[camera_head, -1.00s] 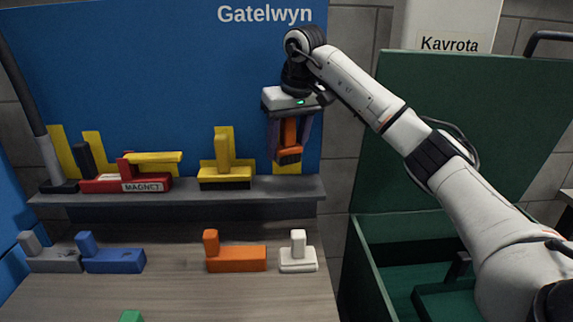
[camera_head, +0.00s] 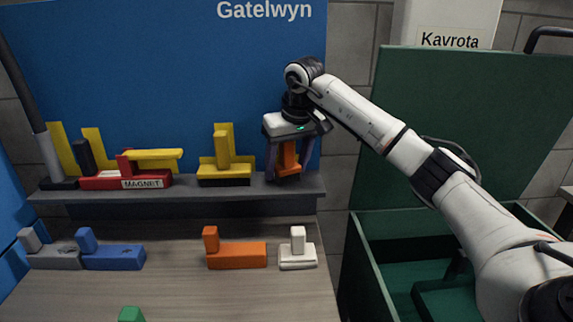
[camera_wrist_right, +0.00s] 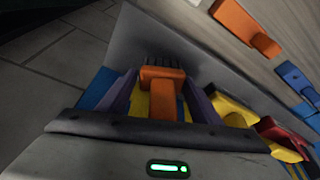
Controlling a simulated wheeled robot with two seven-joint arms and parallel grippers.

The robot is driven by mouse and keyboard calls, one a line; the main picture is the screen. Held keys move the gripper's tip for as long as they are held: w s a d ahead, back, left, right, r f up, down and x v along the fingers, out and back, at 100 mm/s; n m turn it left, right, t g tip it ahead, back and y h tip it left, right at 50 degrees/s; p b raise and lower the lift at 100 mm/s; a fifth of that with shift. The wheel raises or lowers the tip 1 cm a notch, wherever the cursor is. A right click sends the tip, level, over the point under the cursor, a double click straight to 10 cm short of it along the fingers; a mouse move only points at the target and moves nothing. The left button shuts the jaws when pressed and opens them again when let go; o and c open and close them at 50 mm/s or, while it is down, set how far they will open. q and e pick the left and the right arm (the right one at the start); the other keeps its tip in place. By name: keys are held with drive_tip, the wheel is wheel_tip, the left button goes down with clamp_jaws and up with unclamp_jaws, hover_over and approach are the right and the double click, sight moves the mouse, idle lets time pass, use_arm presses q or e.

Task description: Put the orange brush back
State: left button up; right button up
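The orange brush (camera_head: 288,165) is between the fingers of my right gripper (camera_head: 289,160), with its dark bristles downward. It is at the right end of the grey shelf (camera_head: 215,190), low at the shelf top; I cannot tell whether it touches. In the right wrist view the brush (camera_wrist_right: 164,98) shows its orange handle and head, the fingers (camera_wrist_right: 162,88) close along both sides of the head. A yellow holder (camera_wrist_right: 140,102) is partly hidden behind it. My left gripper is not in view.
The shelf also holds a yellow holder (camera_head: 224,172) and a red magnet block (camera_head: 100,182). Orange (camera_head: 236,255), white (camera_head: 297,258) and blue (camera_head: 114,257) pieces lie on the table below. A green open box (camera_head: 375,270) stands at the right.

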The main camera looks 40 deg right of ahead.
drive_tip(key=shift+o, duration=0.5)
drive_tip(key=shift+r, duration=0.3)
drive_tip(key=v, duration=1.1)
drive_tip(key=shift+s+r+p, duration=0.25)
drive_tip(key=shift+r+p, duration=0.05)
